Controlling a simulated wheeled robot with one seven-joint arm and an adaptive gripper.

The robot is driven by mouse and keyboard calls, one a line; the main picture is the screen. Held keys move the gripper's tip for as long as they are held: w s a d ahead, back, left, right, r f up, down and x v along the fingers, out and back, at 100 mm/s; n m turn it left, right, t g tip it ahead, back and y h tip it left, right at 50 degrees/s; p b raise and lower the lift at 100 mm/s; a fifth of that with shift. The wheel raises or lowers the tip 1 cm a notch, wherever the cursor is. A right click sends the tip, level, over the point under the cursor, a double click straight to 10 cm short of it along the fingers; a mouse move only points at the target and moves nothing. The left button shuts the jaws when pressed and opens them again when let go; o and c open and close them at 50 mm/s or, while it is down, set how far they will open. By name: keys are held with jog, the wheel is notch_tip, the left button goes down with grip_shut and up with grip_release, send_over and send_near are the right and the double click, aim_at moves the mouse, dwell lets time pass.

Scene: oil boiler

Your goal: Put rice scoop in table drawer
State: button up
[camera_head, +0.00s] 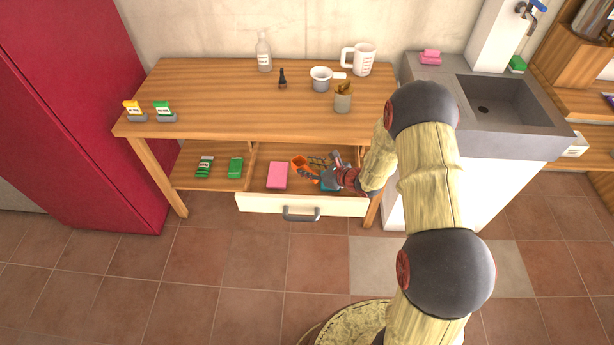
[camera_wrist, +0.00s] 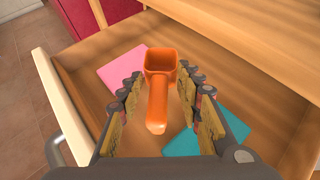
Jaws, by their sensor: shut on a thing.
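The orange rice scoop (camera_wrist: 158,88) is between the two fingers of my gripper (camera_wrist: 161,76) in the wrist view. Its square cup points away from my wrist and its handle points toward it. My gripper is shut on the scoop. The table drawer (camera_head: 267,202) is pulled open, with a white front and a grey handle (camera_head: 301,214). In the head view the scoop (camera_head: 300,163) and my gripper (camera_head: 326,175) are over the drawer's inside. I cannot tell whether the scoop touches the drawer floor.
In the drawer lie a pink flat item (camera_head: 277,175) and a teal one (camera_wrist: 208,135). The wooden tabletop (camera_head: 220,95) above holds a bottle (camera_head: 264,52), cups and small packets. A sink (camera_head: 497,103) stands at right, a red cabinet (camera_head: 75,100) at left.

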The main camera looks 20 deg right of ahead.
aim_at(307, 181)
jog(key=shift+w+a+f, duration=0.1)
jog(key=shift+w+f, duration=0.25)
jog(key=shift+f, duration=0.05)
jog(key=shift+w+a+f+b, duration=0.15)
jog(key=shift+f+b, duration=0.4)
jog(key=shift+f, duration=0.4)
jog(key=shift+w+d+f+b, duration=0.15)
jog(key=shift+f+b, duration=0.35)
jog(key=shift+f, duration=0.4)
jog(key=shift+a, duration=0.1)
jog(key=shift+f, duration=0.15)
jog(key=o, duration=1.1)
